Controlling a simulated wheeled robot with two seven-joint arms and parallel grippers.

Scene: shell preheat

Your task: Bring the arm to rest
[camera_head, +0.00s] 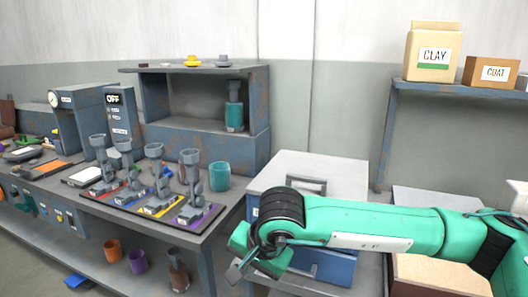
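My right arm (375,228), green with a black joint, reaches in from the right edge. It passes in front of the grey box and a blue container at the bench's right end. The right gripper (242,265) hangs low at the arm's left end, beside the bench's right corner. It is small and partly hidden by its own wrist, so whether its fingers are open cannot be told. No object shows in it. My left arm and gripper are not in view.
The workbench (213,222) carries a tray (127,205) with several grey shells on coloured stands, and a teal cup (220,176). A grey box (340,168) stands behind my arm. A wall shelf (400,84) holds CLAY and COAT packages. Cups sit on the lower shelf (65,245).

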